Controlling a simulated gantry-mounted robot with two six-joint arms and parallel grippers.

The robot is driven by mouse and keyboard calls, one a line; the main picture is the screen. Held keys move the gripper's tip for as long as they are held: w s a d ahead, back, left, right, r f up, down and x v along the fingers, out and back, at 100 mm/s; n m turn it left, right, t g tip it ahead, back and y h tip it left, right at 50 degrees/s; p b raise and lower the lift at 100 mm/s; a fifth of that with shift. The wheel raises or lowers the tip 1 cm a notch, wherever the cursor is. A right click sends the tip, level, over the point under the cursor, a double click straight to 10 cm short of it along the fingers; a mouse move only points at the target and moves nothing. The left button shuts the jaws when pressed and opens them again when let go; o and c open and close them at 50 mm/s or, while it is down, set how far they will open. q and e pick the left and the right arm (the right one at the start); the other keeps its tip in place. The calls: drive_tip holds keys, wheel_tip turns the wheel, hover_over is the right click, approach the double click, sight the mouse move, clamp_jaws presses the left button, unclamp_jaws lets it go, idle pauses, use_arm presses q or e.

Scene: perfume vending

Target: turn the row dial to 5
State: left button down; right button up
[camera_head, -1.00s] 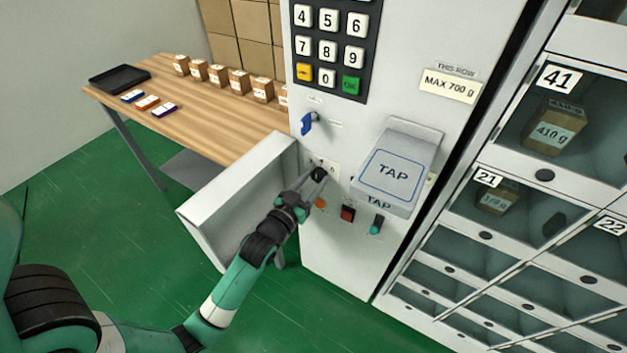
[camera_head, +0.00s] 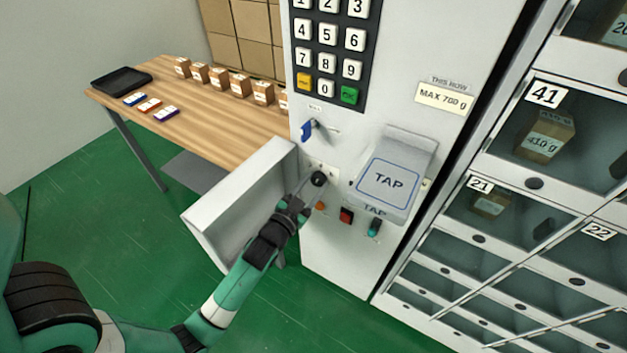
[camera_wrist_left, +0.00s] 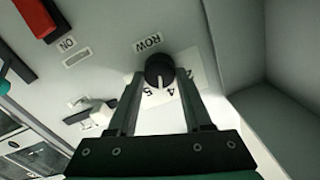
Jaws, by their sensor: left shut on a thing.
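The row dial (camera_head: 318,179) is a round black knob on the front panel of the white machine, beside the TAP box. In the left wrist view the dial (camera_wrist_left: 160,72) shows with a pale pointer line, a ROW label above it and a number plate around it, where 4 and 5 can be read. My left gripper (camera_head: 312,184) is at the dial; in the left wrist view its two fingers (camera_wrist_left: 160,88) are on either side of the knob, shut on it. The fingers hide part of the number plate. My right gripper is not in view.
An open white tray door (camera_head: 240,185) stands out left of the dial. The TAP box (camera_head: 390,180) juts out to its right. An orange button (camera_head: 321,206), a red switch (camera_head: 346,215) and a teal switch (camera_head: 375,227) sit below. A blue lever (camera_head: 308,130) is above.

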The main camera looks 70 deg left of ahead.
use_arm(q)
drive_tip(key=m+p, duration=0.1)
drive_tip(key=m, duration=0.2)
drive_tip(key=shift+m+p, duration=0.6)
drive_tip(key=shift+m, duration=0.9)
drive_tip(key=shift+f, duration=0.1)
drive_tip(key=shift+c, duration=1.7)
unclamp_jaws()
